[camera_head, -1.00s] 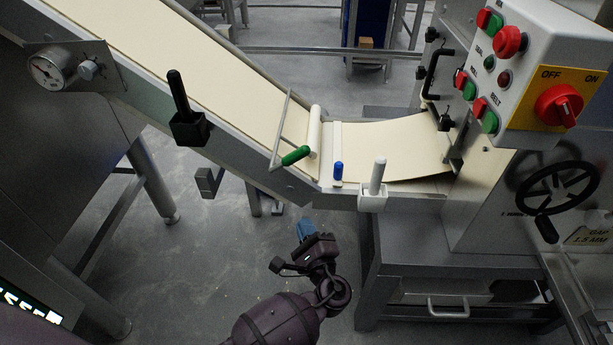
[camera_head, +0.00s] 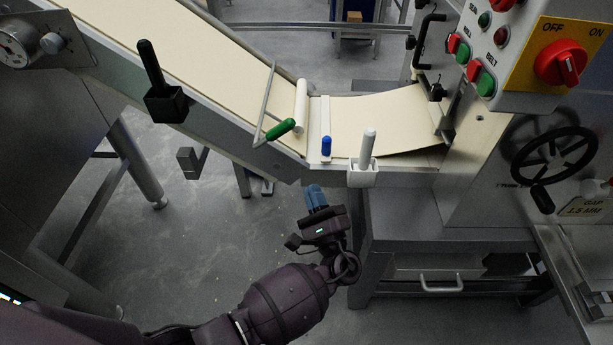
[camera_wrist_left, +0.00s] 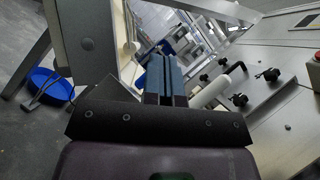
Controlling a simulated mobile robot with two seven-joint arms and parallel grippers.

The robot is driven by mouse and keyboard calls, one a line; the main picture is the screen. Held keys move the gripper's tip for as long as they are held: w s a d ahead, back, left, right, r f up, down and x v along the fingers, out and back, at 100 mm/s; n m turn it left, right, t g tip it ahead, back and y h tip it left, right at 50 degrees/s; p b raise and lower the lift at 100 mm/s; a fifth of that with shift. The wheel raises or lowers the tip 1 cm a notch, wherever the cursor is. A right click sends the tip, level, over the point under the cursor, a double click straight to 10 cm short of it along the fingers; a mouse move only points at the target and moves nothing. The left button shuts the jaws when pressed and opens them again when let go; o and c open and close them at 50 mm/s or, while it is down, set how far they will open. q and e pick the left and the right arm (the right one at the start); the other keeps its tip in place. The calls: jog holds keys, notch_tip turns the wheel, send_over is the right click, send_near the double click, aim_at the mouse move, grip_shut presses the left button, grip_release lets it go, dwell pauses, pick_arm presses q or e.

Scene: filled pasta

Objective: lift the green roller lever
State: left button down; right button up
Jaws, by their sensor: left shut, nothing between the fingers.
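The green roller lever (camera_head: 281,130) is a short green handle on a thin metal frame. It sticks out over the near rail of the conveyor, beside the white roller (camera_head: 301,106). My left gripper (camera_head: 315,192) is below the conveyor's near edge, lower right of the lever and apart from it. Its blue fingers are shut with nothing between them. In the left wrist view the shut blue fingers (camera_wrist_left: 164,75) point toward the machine; I cannot make out the green lever there. My right gripper is not in view.
A blue knob (camera_head: 326,146) and a white lever (camera_head: 367,150) sit right of the green lever. A black lever (camera_head: 152,68) stands on the rail to the left. A control box (camera_head: 520,50) and a black handwheel (camera_head: 554,155) are at the right. Open floor lies below the conveyor.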

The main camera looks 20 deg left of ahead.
pick_arm(q)
jog(key=w+a+r+p, duration=0.1)
jog(key=w+a+r, duration=0.5)
jog(key=a, duration=0.1)
jog(key=shift+a+r, duration=0.3)
jog(key=shift+r, duration=0.1)
dwell(0.3)
jog(key=shift+r+n+g+y, duration=0.3)
jog(key=shift+n, duration=0.2)
